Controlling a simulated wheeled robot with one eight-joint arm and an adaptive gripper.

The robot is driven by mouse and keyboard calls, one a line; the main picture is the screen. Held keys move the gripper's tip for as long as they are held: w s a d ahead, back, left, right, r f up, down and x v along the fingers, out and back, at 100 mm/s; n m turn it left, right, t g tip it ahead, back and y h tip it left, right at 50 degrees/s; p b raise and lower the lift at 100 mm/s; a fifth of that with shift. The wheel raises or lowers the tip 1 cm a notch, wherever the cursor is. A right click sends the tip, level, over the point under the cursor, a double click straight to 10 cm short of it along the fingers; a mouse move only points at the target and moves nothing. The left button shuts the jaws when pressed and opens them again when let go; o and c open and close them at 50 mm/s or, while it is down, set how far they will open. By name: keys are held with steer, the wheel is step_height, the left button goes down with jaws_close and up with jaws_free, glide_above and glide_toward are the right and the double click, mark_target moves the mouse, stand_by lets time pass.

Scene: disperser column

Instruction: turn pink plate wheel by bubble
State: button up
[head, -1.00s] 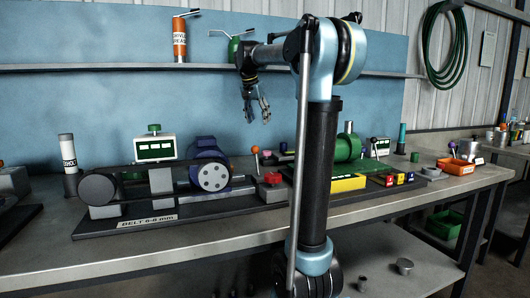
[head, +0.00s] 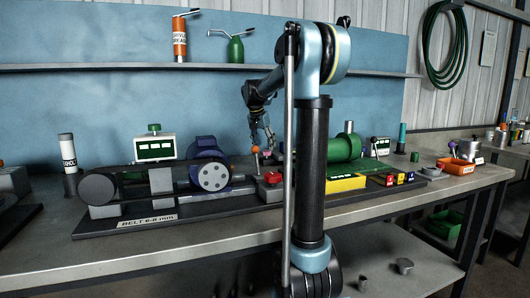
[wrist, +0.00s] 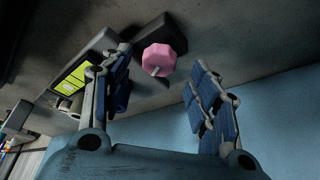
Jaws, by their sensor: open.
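The pink plate wheel (wrist: 158,60) is a faceted knob with a small pale mark or stub at its lower edge. In the wrist view it stands by a dark block (wrist: 150,28), framed between the fingers of my gripper (wrist: 161,66). The fingers are open and apart from it in the picture. In the head view my gripper (head: 262,138) points down over the bench; the pink wheel cannot be made out there.
An orange-ball lever (head: 255,150) stands close by my gripper. The belt machine (head: 130,190) is on the left, with a blue-purple motor (head: 208,165). A green cylinder (head: 345,147) and a yellow block (head: 346,183) are right of my arm.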

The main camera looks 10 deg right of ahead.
mark_target(266, 151)
steer(key=shift+x, duration=1.7)
steer(key=shift+c, duration=0.5)
steer(key=c, duration=1)
